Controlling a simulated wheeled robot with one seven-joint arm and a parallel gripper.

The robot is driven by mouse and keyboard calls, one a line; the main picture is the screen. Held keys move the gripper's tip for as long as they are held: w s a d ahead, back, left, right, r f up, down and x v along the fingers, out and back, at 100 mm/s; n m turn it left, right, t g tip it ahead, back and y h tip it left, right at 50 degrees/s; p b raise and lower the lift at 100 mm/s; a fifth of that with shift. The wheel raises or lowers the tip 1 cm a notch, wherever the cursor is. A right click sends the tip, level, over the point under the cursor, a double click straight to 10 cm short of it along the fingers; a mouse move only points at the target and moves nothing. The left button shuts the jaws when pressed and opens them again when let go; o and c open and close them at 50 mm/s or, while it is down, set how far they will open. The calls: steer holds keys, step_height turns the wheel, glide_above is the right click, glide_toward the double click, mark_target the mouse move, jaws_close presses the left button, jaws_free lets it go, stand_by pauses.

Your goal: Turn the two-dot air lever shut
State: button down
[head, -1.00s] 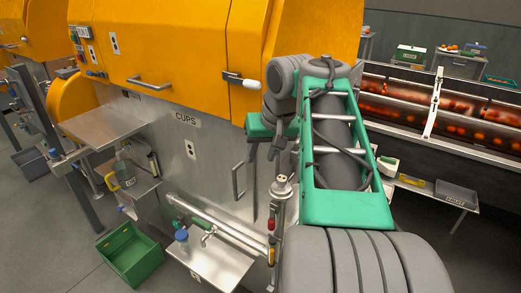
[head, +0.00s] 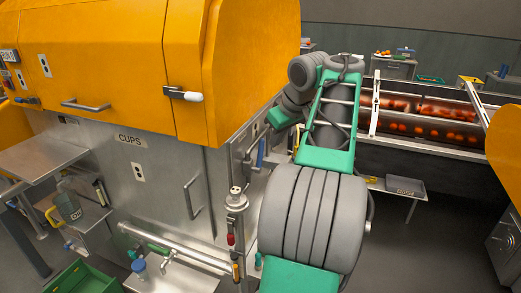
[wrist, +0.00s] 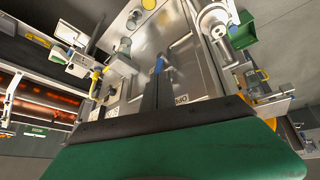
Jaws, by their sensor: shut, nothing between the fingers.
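My gripper (wrist: 156,80) is shut and empty in the wrist view. Its dark fingers rise from the green palm toward the machine's steel end panel (wrist: 190,75). A blue lever handle (wrist: 159,65) shows right by the fingertips; I cannot tell whether they touch. In the head view a blue handle (head: 261,152) stands upright at the machine's right end, beside my arm. A yellow handle (wrist: 97,76) is left of the fingers in the wrist view. I cannot make out dot marks on either handle, so which is the two-dot lever is unclear. My fingers are mostly hidden in the head view.
The orange-hooded machine (head: 120,60) fills the left. A post with red and amber handles (head: 235,235) stands close to my arm. A green crate (head: 85,278) is at lower left. A roller conveyor with fruit (head: 430,125) lies behind right. Floor at right is clear.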

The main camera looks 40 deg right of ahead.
mark_target(262, 145)
steer(key=w+d+f+n+b, duration=0.1)
steer(key=w+f+n, duration=0.1)
steer(key=w+f+n+b, duration=0.1)
steer(key=w+f+n, duration=0.1)
steer(key=w, duration=0.1)
steer(key=w+d+f+n+b, duration=0.1)
steer(key=w+f+n, duration=0.1)
steer(key=w, duration=0.1)
steer(key=shift+w+d+f+n+t+b, duration=0.15)
steer(key=shift+d+f+n+t+b, duration=0.15)
steer(key=shift+f+n+b, duration=0.1)
steer(key=shift+r+p, duration=0.1)
steer(key=shift+p, duration=0.3)
